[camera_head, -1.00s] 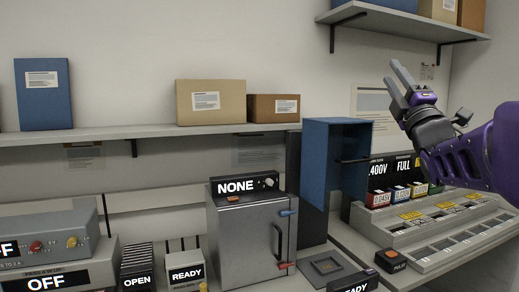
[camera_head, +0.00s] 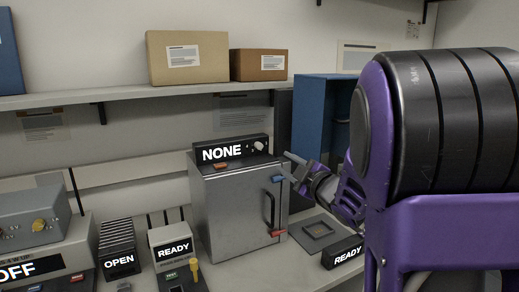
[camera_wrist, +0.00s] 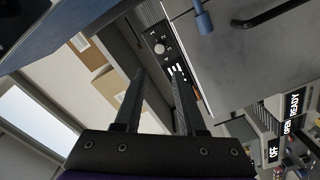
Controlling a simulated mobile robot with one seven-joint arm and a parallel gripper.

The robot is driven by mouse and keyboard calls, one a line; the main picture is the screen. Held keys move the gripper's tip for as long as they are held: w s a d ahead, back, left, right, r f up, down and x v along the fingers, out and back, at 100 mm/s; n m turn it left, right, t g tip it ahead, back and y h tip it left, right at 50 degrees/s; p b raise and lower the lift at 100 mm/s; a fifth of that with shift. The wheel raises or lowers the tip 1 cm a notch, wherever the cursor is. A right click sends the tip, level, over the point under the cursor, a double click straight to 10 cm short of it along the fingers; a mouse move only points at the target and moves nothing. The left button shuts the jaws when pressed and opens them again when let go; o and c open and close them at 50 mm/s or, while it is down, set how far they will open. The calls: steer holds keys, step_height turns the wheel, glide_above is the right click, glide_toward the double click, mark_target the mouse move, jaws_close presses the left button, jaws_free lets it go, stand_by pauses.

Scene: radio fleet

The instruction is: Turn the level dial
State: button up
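A small round pale dial (camera_head: 259,145) is on the black panel (camera_head: 229,150) reading NONE, on top of a grey metal cabinet (camera_head: 228,210). In the wrist view the dial (camera_wrist: 160,48) has small marks around it and lies just beyond the fingertips. I cannot read a label naming it as the level dial. My gripper (camera_head: 292,164) is to the right of the panel, near the cabinet's upper right corner. In the wrist view my gripper (camera_wrist: 158,70) is open, with nothing between its fingers and the dial roughly in line with the gap.
The cabinet's blue latch (camera_head: 278,178) and red-tipped door handle (camera_head: 271,215) face my arm. A blue open box (camera_head: 312,115) stands behind my gripper. A grey console with a yellow knob (camera_head: 39,225) is at left. Cartons stand on the shelf (camera_head: 130,98) above.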

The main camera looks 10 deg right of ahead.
mark_target(260, 147)
steer(key=x, duration=1.3)
steer(key=shift+w+a, duration=0.15)
steer(key=shift+w, duration=0.1)
jaws_close()
